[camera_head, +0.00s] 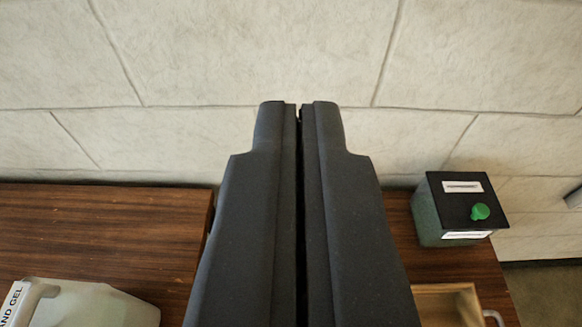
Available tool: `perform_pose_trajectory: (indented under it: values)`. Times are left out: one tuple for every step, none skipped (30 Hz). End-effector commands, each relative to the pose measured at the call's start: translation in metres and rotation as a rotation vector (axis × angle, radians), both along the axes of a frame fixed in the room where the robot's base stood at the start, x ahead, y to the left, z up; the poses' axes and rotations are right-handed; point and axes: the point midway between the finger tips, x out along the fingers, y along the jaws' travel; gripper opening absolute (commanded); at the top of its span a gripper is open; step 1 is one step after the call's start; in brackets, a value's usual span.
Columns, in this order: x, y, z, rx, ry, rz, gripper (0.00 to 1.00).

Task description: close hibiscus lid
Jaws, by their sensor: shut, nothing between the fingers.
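A green-tinted box (427,219) with a black lid (457,200) stands at the right, close to the wall. The lid lies flat on top of the box and has a green knob (480,211). The lid and the box front carry white labels too small to read, so I cannot tell whether this is the hibiscus one. My gripper (298,106) is shut and empty in the middle of the view, pointing at the wall. It is to the left of the box and apart from it. My fingers hide the middle of the scene.
A brown wooden surface (100,235) fills the lower left, with a pale jug labelled "AND GEL" (80,303) on it. A light wooden tray or frame (450,291) lies in front of the box. A stone-block wall (240,55) closes off the back.

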Motion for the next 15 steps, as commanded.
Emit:
perform_pose_trajectory:
  values:
    - [0.0,0.0,0.0,0.0,0.0,0.0,0.0]
    - [0.0,0.0,0.0,0.0,0.0,0.0,0.0]
    - [0.0,0.0,0.0,0.0,0.0,0.0,0.0]
    - [0.0,0.0,0.0,0.0,0.001,0.0,0.0]
    - [0.001,0.0,0.001,0.0,0.004,0.0,0.0]
    - [0.004,0.0,0.001,0.0,0.011,0.001,0.0]
    - [0.006,0.0,0.0,0.0,0.019,0.002,0.0]
    - [0.01,0.001,0.0,0.001,0.03,0.003,0.0]
    - [0.017,0.001,-0.002,0.001,0.051,0.005,0.0]
    - [0.023,0.001,-0.003,0.001,0.07,0.007,0.0]
    - [0.03,0.002,-0.006,0.001,0.094,0.009,0.0]
    - [0.04,0.002,-0.01,0.0,0.129,0.011,0.0]
    - [0.048,0.002,-0.013,-0.001,0.159,0.013,0.0]
    - [0.056,0.003,-0.018,-0.002,0.191,0.015,0.0]
    - [0.067,0.005,-0.025,-0.002,0.235,0.017,0.0]
